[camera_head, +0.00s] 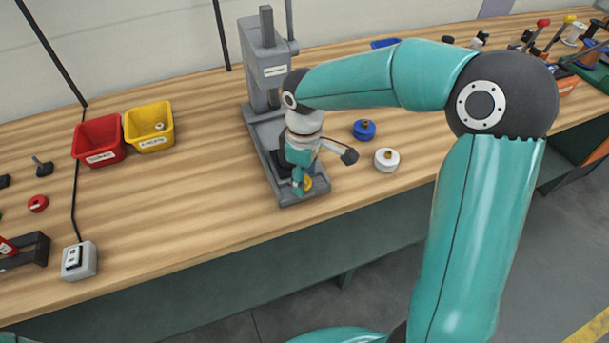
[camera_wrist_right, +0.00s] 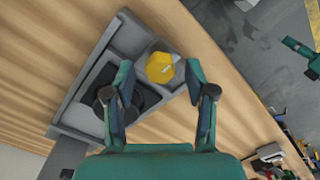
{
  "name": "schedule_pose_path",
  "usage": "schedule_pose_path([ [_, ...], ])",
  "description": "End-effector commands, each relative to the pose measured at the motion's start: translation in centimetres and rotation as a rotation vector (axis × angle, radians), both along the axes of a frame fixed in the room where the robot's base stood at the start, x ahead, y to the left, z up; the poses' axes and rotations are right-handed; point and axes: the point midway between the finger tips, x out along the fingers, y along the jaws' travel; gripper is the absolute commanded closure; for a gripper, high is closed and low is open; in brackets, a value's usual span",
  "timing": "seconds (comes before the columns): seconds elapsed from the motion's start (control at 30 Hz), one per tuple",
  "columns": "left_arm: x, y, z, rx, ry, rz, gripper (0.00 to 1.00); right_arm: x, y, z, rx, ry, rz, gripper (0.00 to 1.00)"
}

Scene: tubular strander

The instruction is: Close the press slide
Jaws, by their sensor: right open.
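The grey press (camera_head: 265,62) stands on the bench, with its column at the back and its long base reaching toward the front edge. A yellow knob (camera_head: 308,184) shows at the base's front end, partly behind my right gripper (camera_head: 301,180). In the right wrist view, the yellow knob (camera_wrist_right: 160,67) lies beyond and between the open fingers of my right gripper (camera_wrist_right: 160,92), with no visible grip on it. A dark round part (camera_wrist_right: 122,98) sits on the base behind the left finger. How far out the slide is I cannot tell. A teal-and-dark piece (camera_wrist_right: 303,50), perhaps my left gripper, shows at the right edge.
A blue round piece (camera_head: 364,130) and a white one (camera_head: 386,160) stand right of the press. Red (camera_head: 99,141) and yellow (camera_head: 149,127) bins stand to the left. A switch box (camera_head: 79,261) sits near the front edge. The bench between bins and press is clear.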

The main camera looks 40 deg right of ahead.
Motion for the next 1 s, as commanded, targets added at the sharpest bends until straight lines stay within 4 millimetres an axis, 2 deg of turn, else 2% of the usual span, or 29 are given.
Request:
schedule_pose_path([
  [0.33, 0.0, 0.0, 0.0, 0.0, 0.0, 0.0, 0.6, -0.02, -0.02, -0.41, 0.0, 0.0, -0.001, 0.45],
  [0.37, 0.0, 0.0, 0.0, 0.0, 0.0, 0.0, 0.6, -0.02, -0.02, -0.4, 0.0, 0.0, -0.001, 0.48],
  [0.67, 0.0, 0.0, 0.0, 0.0, 0.0, 0.0, 0.6, -0.02, -0.03, -0.38, 0.0, 0.0, 0.0, 0.98],
  [1.0, -0.01, -0.01, 0.08, 0.0, 0.0, 0.0, 0.6, 0.12, -0.29, -0.34, -0.001, -0.001, -0.005, 1.0],
])
